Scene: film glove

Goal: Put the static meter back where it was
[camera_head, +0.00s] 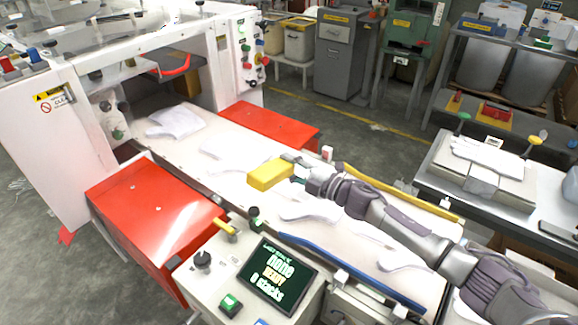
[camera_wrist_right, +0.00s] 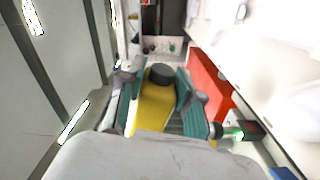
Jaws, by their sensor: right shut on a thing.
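The static meter is a yellow block (camera_head: 270,175) over the white belt in the head view. My right gripper (camera_head: 298,166) reaches in from the right and is shut on it. In the right wrist view the yellow body (camera_wrist_right: 155,108) sits between the teal finger pads of my right gripper (camera_wrist_right: 158,92), with a round black part at its far end. It appears held above the belt; the exact gap cannot be told. My left gripper is not in view.
White film gloves (camera_head: 178,122) lie along the belt (camera_head: 150,108). Red covers (camera_head: 150,215) flank it. A console with a screen (camera_head: 273,275) stands in front. A grey side table (camera_head: 435,180) carrying a stack of gloves (camera_head: 488,155) is at the right. Floor shows behind the belt.

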